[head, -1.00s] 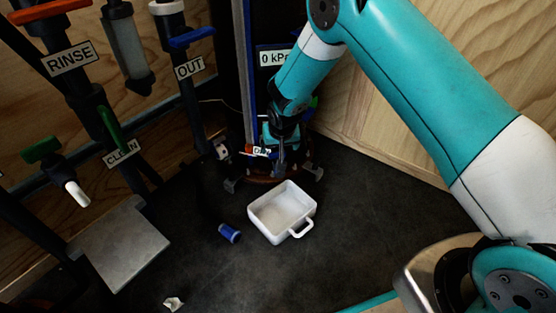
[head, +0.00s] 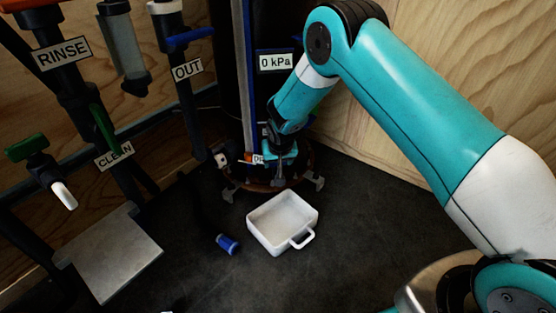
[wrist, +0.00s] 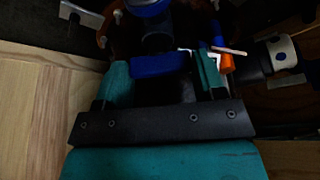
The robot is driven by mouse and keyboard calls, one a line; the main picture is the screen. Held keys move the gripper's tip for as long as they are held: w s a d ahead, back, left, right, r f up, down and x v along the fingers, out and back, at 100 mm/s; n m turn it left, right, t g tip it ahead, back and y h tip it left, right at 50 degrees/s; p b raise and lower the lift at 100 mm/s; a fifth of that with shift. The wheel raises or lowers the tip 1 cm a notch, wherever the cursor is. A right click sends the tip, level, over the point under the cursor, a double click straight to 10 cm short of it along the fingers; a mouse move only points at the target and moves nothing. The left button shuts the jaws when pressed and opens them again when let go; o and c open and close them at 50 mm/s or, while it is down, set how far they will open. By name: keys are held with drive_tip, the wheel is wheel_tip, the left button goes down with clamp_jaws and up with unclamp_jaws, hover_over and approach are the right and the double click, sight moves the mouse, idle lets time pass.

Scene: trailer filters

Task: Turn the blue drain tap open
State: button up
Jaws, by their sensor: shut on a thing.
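My gripper (head: 280,165) is low at the foot of the dark column, behind the white tray. In the wrist view my gripper (wrist: 163,78) has its two teal fingers on either side of a blue tap handle (wrist: 160,65) and is shut on it. The handle lies crosswise between the fingers. In the head view the handle is hidden by my gripper. A small, partly covered label (head: 258,159) shows just left of the gripper. The wrist view is dark, so the tap's body is hard to make out.
A white tray (head: 252,231) with a handle stands on the dark floor in front. A small blue cylinder (head: 228,244) lies to its left. Pipes with green and blue handles stand at left. A gauge sign (head: 275,61) reads 0 kPa. A plywood wall (head: 345,120) is close on the right.

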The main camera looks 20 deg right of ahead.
drive_tip(key=shift+r+p, duration=0.1)
drive_tip(key=shift+p, duration=0.25)
drive_tip(key=n+y+p, duration=0.1)
drive_tip(key=n+p, duration=0.1)
drive_tip(key=p, duration=0.1)
drive_tip(key=shift+d+r+n, duration=0.1)
drive_tip(key=shift+n, duration=0.3)
drive_tip(key=n+y+p, duration=0.1)
drive_tip(key=n, duration=0.1)
drive_tip(key=n+y+p, duration=0.1)
drive_tip(key=n+p, duration=0.1)
drive_tip(key=n, duration=0.1)
drive_tip(key=shift+d+g, duration=0.15)
drive_tip(key=shift+g, duration=0.15)
drive_tip(key=n, duration=0.2)
drive_tip(key=n+g+y, duration=0.1)
drive_tip(key=n, duration=0.2)
drive_tip(key=shift+w+f+n+g, duration=0.15)
drive_tip(key=shift+f+n+g, duration=0.15)
drive_tip(key=shift+n, duration=0.1)
drive_tip(key=shift+w+d+n+g+y, duration=0.15)
drive_tip(key=shift+n+g, duration=0.25)
drive_tip(key=shift+n, duration=0.65)
drive_tip(key=shift+s+a+n+g+y, duration=0.1)
drive_tip(key=shift+n+g+y, duration=0.25)
drive_tip(key=shift+n, duration=0.7)
drive_tip(key=shift+b, duration=0.3)
drive_tip(key=shift+r, duration=0.1)
drive_tip(key=o, duration=0.9)
